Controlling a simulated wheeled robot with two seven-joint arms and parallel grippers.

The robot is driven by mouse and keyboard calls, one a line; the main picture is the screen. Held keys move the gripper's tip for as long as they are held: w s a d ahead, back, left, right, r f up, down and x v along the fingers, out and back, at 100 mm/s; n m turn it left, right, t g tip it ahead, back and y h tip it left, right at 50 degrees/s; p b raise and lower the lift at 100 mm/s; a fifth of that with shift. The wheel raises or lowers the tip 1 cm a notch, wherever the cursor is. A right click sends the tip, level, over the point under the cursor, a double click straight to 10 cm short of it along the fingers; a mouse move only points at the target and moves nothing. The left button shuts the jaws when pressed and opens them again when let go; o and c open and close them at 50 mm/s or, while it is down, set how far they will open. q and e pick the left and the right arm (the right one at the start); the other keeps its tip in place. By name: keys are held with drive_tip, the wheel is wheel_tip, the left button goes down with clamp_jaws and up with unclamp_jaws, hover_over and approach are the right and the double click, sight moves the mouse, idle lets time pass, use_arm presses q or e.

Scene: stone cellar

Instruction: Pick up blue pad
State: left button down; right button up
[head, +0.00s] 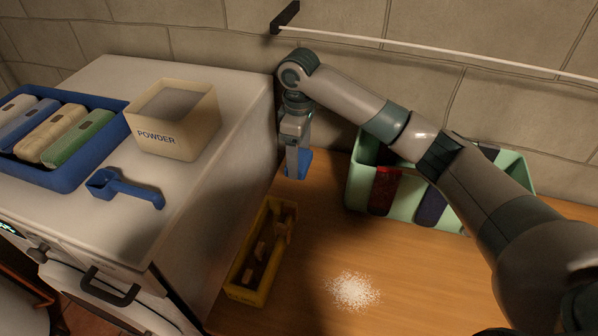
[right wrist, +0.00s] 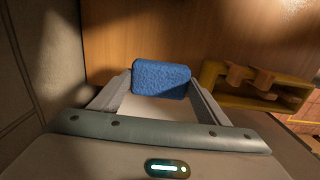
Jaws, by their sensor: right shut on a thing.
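The blue pad (right wrist: 161,79) is a small textured block between the two fingers of my right gripper (right wrist: 162,92) in the right wrist view. The fingers are shut on its two ends. In the head view the right gripper (head: 297,165) points down over the wooden counter, beside the white cabinet. The blue pad (head: 304,160) shows only in part there, behind the fingers. I cannot tell whether it still touches the counter. My left gripper is not in view.
A yellow box (head: 243,290) with brown items stands nearby on the counter (head: 420,280). A mint-green bin (head: 357,190) holds dark and red things. White powder (head: 354,290) lies in front. The white cabinet (head: 240,110) bears a powder box (head: 190,140), a blue scoop (head: 125,188) and a blue tray (head: 50,178).

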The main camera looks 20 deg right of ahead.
wheel_tip(320, 180, up, 4)
drive_tip(key=shift+f+b, duration=0.2)
drive_tip(key=shift+b, duration=0.15)
use_arm(q)
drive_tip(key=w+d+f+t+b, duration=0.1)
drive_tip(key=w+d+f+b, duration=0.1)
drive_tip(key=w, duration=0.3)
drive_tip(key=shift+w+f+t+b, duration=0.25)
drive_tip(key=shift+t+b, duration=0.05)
drive_tip(key=shift+b, duration=0.05)
use_arm(e)
drive_tip(key=s+a, duration=1)
drive_tip(key=s, duration=0.6)
drive_tip(key=shift+a, duration=0.4)
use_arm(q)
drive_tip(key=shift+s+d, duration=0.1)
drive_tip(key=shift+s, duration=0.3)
use_arm(e)
drive_tip(key=shift+o, duration=0.7)
drive_tip(key=shift+c, duration=0.5)
